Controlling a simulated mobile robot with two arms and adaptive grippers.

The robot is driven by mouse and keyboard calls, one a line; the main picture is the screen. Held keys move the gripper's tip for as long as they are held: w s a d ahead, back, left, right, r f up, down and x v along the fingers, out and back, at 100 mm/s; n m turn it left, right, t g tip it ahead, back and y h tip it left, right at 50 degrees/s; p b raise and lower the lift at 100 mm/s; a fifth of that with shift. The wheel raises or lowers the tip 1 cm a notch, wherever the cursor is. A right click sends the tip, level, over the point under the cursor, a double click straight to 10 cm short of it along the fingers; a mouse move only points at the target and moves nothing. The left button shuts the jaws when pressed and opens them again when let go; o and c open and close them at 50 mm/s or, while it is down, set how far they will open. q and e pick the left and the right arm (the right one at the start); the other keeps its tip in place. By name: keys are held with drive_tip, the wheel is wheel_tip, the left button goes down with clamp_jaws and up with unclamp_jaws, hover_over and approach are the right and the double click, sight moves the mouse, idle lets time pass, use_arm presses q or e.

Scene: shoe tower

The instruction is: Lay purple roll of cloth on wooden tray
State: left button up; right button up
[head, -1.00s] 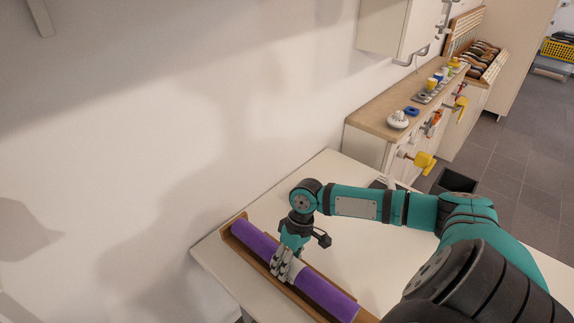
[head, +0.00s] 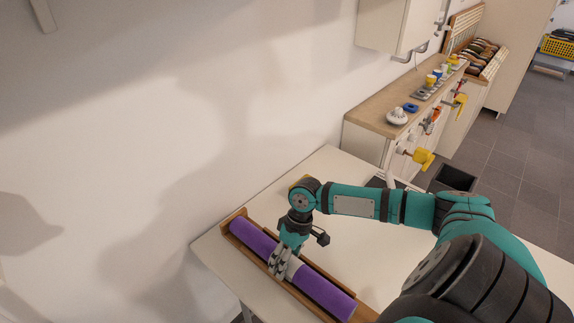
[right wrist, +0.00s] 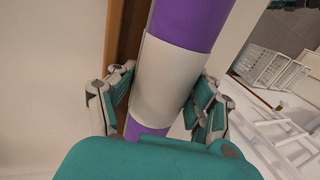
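The purple roll of cloth (head: 322,291), with a white band (head: 293,267) around its middle, lies lengthwise in the long wooden tray (head: 369,313) on the white table. My right gripper (head: 282,264) reaches down over the roll's middle. In the right wrist view its fingers (right wrist: 160,95) stand on both sides of the white band (right wrist: 168,85), close against it, and appear shut on the roll. The roll's purple part (right wrist: 188,20) runs upward there, with a tray edge (right wrist: 123,40) to its left. The underside of the roll is hidden. My left gripper is not in view.
The white table (head: 355,260) is clear right of the tray, beneath my right arm. A wall (head: 150,130) rises behind. A wooden-topped counter (head: 375,112) with small items stands at the back right. A dark bin (head: 452,180) stands on the floor.

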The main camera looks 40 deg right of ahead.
drive_tip(key=o, duration=0.4)
drive_tip(key=shift+d+f, duration=0.1)
drive_tip(key=shift+f, duration=0.15)
drive_tip(key=shift+o, duration=1.4)
drive_tip(key=shift+d+r, duration=0.1)
drive_tip(key=shift+c, duration=0.7)
drive_tip(key=shift+o, duration=0.7)
drive_tip(key=shift+r, duration=0.15)
drive_tip(key=shift+r+p, duration=4.9)
drive_tip(key=shift+p, duration=1.05)
